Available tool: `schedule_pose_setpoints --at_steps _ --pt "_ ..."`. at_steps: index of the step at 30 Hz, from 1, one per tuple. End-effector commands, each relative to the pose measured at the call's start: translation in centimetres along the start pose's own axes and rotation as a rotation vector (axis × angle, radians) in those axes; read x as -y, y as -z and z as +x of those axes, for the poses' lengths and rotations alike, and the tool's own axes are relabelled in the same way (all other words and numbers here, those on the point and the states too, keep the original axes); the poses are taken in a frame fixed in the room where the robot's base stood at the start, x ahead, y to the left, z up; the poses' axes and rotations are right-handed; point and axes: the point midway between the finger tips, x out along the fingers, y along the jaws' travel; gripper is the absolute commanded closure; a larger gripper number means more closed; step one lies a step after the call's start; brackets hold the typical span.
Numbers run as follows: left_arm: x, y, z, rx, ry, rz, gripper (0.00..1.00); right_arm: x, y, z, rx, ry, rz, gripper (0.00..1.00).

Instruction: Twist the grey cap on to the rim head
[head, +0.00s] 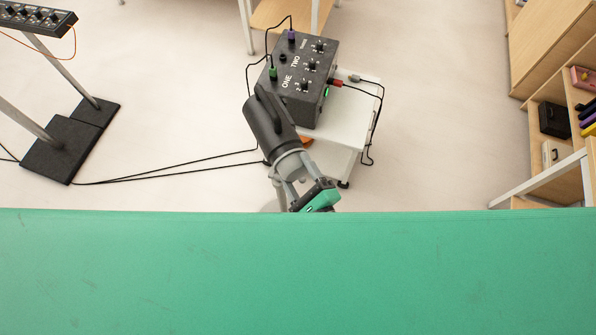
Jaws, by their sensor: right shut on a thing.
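A black cylindrical head (268,125), which I take to be the rim head, lies tilted beside the control box, its front end down and to the right. A grey ring-like piece, which looks like the grey cap (290,160), is at that front end. My right gripper (290,178), with grey fingers and a green and black body, is at the cap and shut on it. Whether the cap is seated straight or turned on the head is too small to tell. The lower part of the gripper and its arm are hidden. My left gripper is out of view.
A black control box (304,72) with knobs and coloured plugs stands on a white cart (352,128), close behind the head. Cables run left across the floor. Shelves (545,60) stand at right, a black-based stand (62,148) at left. A green surface fills the bottom.

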Motion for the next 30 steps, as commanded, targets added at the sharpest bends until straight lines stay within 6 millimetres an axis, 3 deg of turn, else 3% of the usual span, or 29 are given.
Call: schedule_pose_setpoints --at_steps 11,19,30 --pt "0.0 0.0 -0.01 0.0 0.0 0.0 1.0 0.03 -0.04 0.01 0.0 0.001 0.008 0.63" --pt "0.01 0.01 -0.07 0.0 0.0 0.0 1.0 0.06 -0.15 0.1 -0.004 -0.003 0.257 0.63" --pt "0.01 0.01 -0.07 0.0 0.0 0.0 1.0 0.05 -0.14 0.1 -0.004 -0.003 0.266 0.63"
